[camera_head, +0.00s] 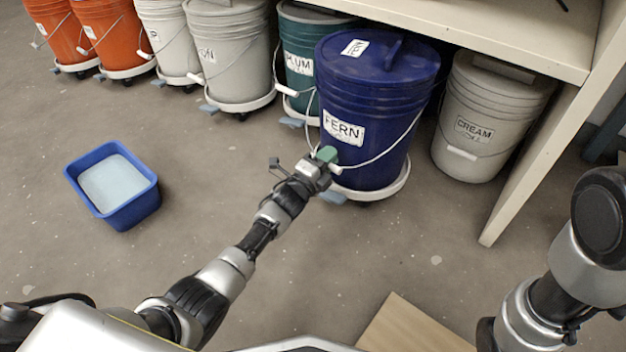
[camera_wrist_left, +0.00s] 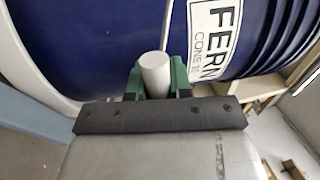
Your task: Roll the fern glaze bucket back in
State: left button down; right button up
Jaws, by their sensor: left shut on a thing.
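The fern glaze bucket (camera_head: 385,95) is dark blue with a blue lid and a white FERN label. It stands upright on a white round dolly (camera_head: 393,190) at the shelf's front edge, between the plum bucket (camera_head: 300,50) and the cream bucket (camera_head: 487,110). My left gripper (camera_head: 326,158) is at its front, low on the wire handle. In the left wrist view its green fingers are shut around the white handle grip (camera_wrist_left: 156,72), with the bucket wall (camera_wrist_left: 90,45) just beyond. My right gripper is out of view.
A cream shelf (camera_head: 480,28) with a slanting side panel (camera_head: 540,150) stands over the row. Grey buckets (camera_head: 232,45) and orange ones (camera_head: 110,35) stand left. A blue tub (camera_head: 150,200) and a tan board (camera_head: 410,328) lie on the floor, otherwise clear in front.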

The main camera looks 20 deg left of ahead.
aim_at(338, 148)
pick_arm(q)
jog(key=x, duration=0.1)
jog(key=b+x, duration=0.1)
jog(key=x, duration=0.1)
jog(key=shift+w+d+f+b, duration=0.1)
jog(key=shift+w+f+b, duration=0.2)
jog(key=shift+w+b, duration=0.05)
jog(key=c, duration=1)
grip_release()
jog(key=shift+w+d, duration=0.15)
jog(key=shift+d, duration=0.05)
jog(key=shift+c, duration=0.2)
jog(key=shift+a, duration=0.1)
